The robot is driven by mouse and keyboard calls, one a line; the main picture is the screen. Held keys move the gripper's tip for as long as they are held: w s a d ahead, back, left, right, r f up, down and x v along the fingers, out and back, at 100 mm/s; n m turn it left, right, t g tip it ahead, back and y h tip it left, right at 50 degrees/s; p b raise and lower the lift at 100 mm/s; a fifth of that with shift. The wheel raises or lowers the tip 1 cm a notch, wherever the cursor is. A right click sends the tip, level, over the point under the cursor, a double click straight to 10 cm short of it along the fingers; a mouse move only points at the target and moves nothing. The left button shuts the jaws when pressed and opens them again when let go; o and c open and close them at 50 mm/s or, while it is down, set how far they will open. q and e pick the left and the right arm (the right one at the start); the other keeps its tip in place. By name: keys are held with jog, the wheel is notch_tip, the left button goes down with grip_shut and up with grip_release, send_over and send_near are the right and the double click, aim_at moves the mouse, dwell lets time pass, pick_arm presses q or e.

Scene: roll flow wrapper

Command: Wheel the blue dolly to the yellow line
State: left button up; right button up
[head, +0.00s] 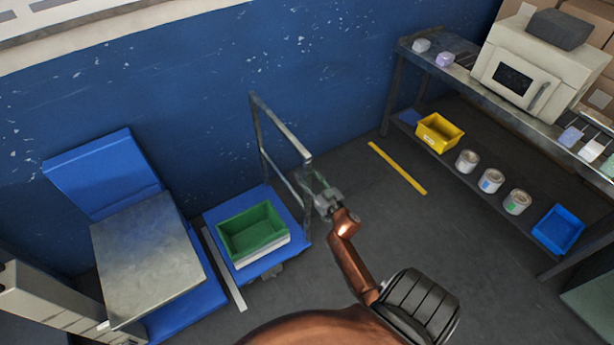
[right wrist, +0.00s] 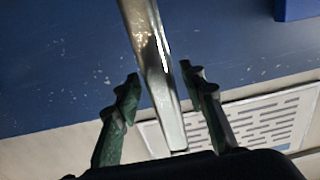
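The blue dolly (head: 262,268) stands left of centre in the head view, with a grey metal frame handle (head: 283,127) rising on its far right side. A green bin (head: 252,231) sits on its deck over something white. The yellow line (head: 397,168) lies on the floor to the right of the dolly, apart from it. My right gripper (head: 318,192) is at the handle's right side. In the right wrist view its two green fingers (right wrist: 160,82) are spread on either side of the metal handle bar (right wrist: 153,55), with narrow gaps showing. My left gripper is out of view.
A white floor line (head: 225,268) runs along the dolly's left side. A blue-backed cart with a metal plate (head: 147,255) stands further left. A shelf (head: 470,78) with a yellow bin (head: 439,132) and cans stands right. The floor between dolly and yellow line is clear.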

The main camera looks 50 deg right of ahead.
jog(key=shift+c, duration=0.4)
grip_shut()
